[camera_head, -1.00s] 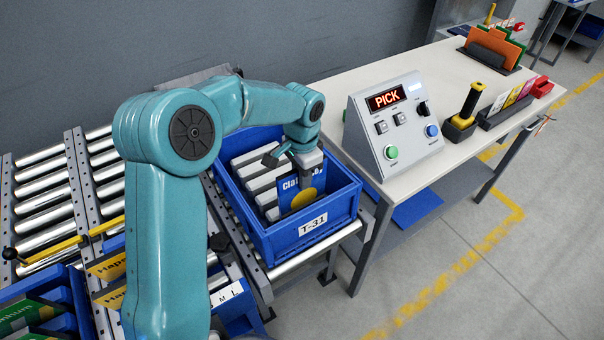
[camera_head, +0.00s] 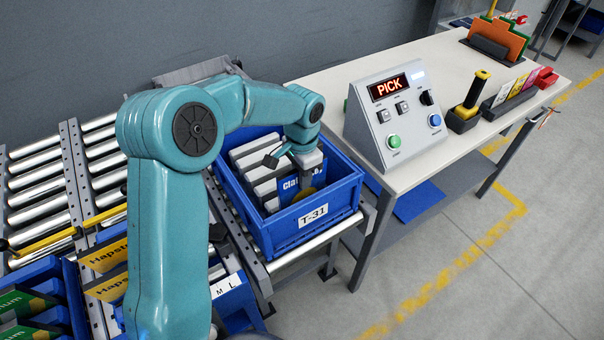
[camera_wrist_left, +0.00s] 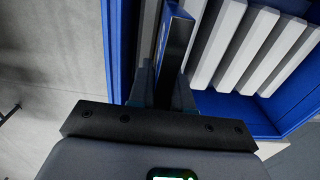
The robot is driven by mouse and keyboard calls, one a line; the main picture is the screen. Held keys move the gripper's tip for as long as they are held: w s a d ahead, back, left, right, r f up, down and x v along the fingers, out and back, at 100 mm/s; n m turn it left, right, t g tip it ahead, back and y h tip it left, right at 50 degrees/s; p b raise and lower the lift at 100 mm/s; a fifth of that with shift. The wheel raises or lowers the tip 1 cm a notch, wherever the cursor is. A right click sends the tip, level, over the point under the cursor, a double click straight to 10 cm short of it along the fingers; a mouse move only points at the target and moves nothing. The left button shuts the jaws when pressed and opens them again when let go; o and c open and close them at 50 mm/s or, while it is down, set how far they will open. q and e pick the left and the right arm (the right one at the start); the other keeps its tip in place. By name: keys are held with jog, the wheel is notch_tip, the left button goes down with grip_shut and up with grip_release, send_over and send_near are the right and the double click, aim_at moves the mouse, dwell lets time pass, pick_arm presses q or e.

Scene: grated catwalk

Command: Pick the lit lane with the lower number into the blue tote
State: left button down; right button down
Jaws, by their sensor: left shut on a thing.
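The blue tote (camera_head: 263,232), labelled T-31, sits on the rollers in front of the table. My left gripper (camera_head: 303,176) is inside its opening, shut on a blue pack (camera_head: 290,190) with white lettering and a yellow disc. The pack is upright, its lower part hidden by the tote's near wall; I cannot tell if it touches the floor. In the left wrist view the pack (camera_wrist_left: 177,48) stands between the fingers of the left gripper (camera_wrist_left: 164,90), beside several pale packs (camera_wrist_left: 245,45) in the tote (camera_wrist_left: 238,108). My right gripper is out of view. No lit lane can be made out.
A grey console (camera_head: 397,125) reading PICK, with green and blue buttons, stands on the white table (camera_head: 440,70). A yellow-topped black handle (camera_head: 468,105) is beside it. Yellow packs (camera_head: 105,257) and green packs (camera_head: 22,303) sit in blue bins at lower left. Roller conveyors run behind.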

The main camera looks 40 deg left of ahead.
pick_arm(q)
notch_tip(320, 180, down, 2)
jog(key=shift+f+b, duration=0.1)
jog(key=shift+b, duration=0.55)
jog(key=c, duration=0.6)
grip_release()
jog(key=shift+o, duration=0.2)
jog(key=shift+r+p, duration=3.15)
jog(key=shift+r, duration=1)
jog(key=shift+f, duration=0.1)
